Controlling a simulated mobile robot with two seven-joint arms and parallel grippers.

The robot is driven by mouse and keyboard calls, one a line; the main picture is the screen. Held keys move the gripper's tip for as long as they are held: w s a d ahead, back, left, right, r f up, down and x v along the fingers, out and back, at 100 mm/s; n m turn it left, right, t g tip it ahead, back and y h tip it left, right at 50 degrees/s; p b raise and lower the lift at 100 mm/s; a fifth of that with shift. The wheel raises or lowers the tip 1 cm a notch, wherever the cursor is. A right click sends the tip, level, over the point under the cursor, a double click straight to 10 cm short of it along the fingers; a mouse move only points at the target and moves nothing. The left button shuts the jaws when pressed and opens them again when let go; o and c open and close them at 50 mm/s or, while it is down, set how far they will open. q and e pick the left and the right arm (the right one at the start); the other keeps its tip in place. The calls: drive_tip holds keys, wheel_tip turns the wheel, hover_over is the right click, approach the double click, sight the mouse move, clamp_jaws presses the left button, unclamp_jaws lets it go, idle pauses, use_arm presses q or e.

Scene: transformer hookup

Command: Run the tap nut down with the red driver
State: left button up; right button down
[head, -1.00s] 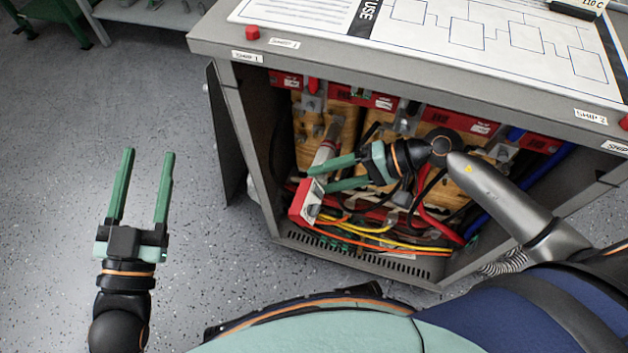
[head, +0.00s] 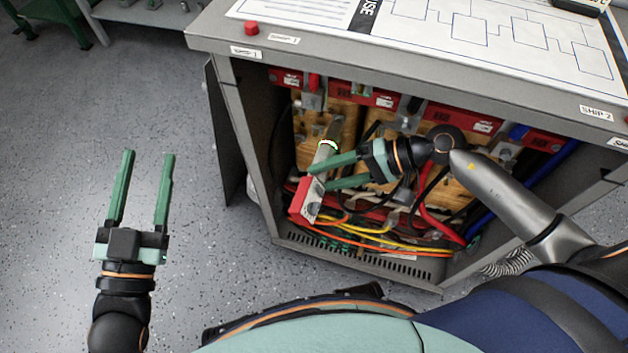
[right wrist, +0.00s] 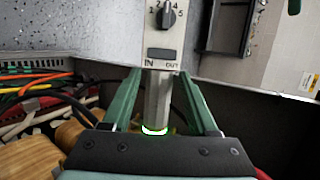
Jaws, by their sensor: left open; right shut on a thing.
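The red driver (head: 307,202) has a red and white body and a grey barrel pointing up into the cabinet. A green-white ring glows around the barrel. My right gripper (head: 318,178) is shut on the driver, with its fingers on either side of the barrel. In the right wrist view the driver (right wrist: 163,40) shows a numbered dial and IN/OUT marks, and the lit ring sits between the fingers. The tap nut cannot be made out; the barrel's far end is against or close to the wooden windings. My left gripper (head: 142,160) is open and empty over the floor.
The grey cabinet (head: 228,130) is open at the front, with wooden windings, red bars and labels inside. Yellow, orange and red cables (head: 380,240) lie along its bottom. A printed worksheet (head: 470,30) covers its top.

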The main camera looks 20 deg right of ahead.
sight(315, 195)
drive_tip(key=shift+w+d+r+b, duration=0.1)
drive_tip(key=shift+w+d+b, duration=0.2)
drive_tip(key=shift+b, duration=0.8)
idle(2.0)
drive_tip(key=shift+a, duration=0.15)
drive_tip(key=shift+s+a, duration=0.65)
drive_tip(key=shift+s, duration=0.3)
drive_tip(key=shift+s+a, duration=0.6)
drive_tip(key=shift+s, duration=0.3)
